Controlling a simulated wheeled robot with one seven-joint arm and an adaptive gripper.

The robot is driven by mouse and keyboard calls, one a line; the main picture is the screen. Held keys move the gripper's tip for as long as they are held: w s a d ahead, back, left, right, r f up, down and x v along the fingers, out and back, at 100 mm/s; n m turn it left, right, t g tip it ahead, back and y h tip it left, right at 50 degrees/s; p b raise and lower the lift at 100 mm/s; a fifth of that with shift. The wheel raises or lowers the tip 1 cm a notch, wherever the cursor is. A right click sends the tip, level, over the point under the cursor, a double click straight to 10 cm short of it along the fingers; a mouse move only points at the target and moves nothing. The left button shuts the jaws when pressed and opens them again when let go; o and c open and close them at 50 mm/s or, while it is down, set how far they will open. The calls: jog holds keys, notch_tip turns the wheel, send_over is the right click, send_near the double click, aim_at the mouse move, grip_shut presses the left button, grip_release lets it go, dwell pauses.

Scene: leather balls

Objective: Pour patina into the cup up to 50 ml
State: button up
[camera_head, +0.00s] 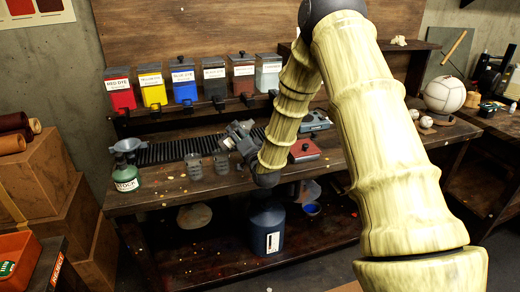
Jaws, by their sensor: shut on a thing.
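Two small grey see-through cups stand on the dark workbench (150,199): a left cup (195,168) and a right cup (221,164). My gripper (231,143) reaches in from the right, low over the bench, and appears shut on the right cup; the contact is small and partly hidden. A row of labelled dispensers stands on the shelf behind. The rightmost one, a pale grey-green dispenser (268,76), may hold the patina; its label is too small to read surely. No liquid level can be made out in either cup.
Red (121,96), yellow (153,92) and blue (184,89) dispensers stand left on the shelf, two darker ones beside them. A green stock bottle with funnel (126,176) is at the bench's left. A red box (305,149) lies right of my gripper. A black ribbed strip runs behind the cups.

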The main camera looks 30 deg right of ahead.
jog(key=shift+a+f+m+h, duration=0.15)
jog(key=shift+f+m+h, duration=0.2)
jog(key=shift+m, duration=0.45)
dwell(1.3)
jog(key=shift+a+f+m, duration=0.1)
jog(key=shift+f+m, duration=0.15)
jog(key=shift+m, duration=0.75)
dwell(1.5)
jog(key=shift+d+f+m+h+b, duration=0.2)
jog(key=shift+m+h+b, duration=0.1)
jog(key=shift+m+b, duration=0.2)
jog(key=shift+d+f+m+h+b, duration=0.1)
jog(key=shift+d+m+h+b, duration=0.2)
jog(key=shift+m, duration=0.3)
dwell(1.4)
jog(key=shift+a+f+m+b, duration=0.1)
jog(key=shift+f+m+b, duration=0.45)
jog(key=shift+b, duration=0.25)
